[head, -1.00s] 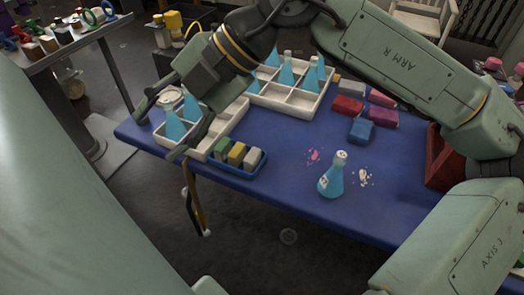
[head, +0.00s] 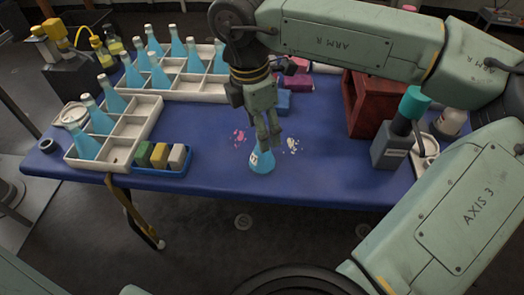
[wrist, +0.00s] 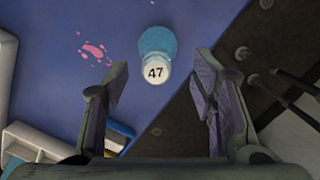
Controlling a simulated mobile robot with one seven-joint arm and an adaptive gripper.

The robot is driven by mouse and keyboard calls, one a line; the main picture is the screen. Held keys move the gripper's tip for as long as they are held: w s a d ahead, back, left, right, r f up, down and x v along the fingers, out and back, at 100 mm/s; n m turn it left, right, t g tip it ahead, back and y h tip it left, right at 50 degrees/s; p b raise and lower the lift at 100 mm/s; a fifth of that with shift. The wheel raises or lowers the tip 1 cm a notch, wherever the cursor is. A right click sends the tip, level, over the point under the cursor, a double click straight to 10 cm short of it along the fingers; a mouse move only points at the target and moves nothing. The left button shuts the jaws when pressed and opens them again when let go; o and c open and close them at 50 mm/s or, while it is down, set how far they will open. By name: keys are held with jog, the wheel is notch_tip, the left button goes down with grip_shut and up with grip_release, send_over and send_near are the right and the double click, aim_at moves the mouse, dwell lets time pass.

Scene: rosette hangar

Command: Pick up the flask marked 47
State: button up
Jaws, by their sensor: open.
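The flask marked 47 (head: 262,161) stands upright near the front edge of the blue table, a blue cone. In the wrist view the flask (wrist: 156,42) shows from above, with the number 47 on its pale top. My gripper (head: 268,137) points down over the flask and hides its neck in the head view. In the wrist view the two fingers of my gripper (wrist: 163,78) are spread apart, with the flask top between them and a gap on each side. Nothing is held.
White divided trays (head: 129,129) with several blue flasks stand left and behind. A small blue tray (head: 171,172) of coloured blocks is at the front left. Pink (head: 239,137) and pale (head: 292,145) spots lie beside the flask.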

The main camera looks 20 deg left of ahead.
jog(key=f, duration=0.2)
jog(key=f+p, duration=0.1)
jog(key=f, duration=0.1)
jog(key=shift+w, duration=0.35)
jog(key=shift+c, duration=0.3)
jog(key=c, duration=0.9)
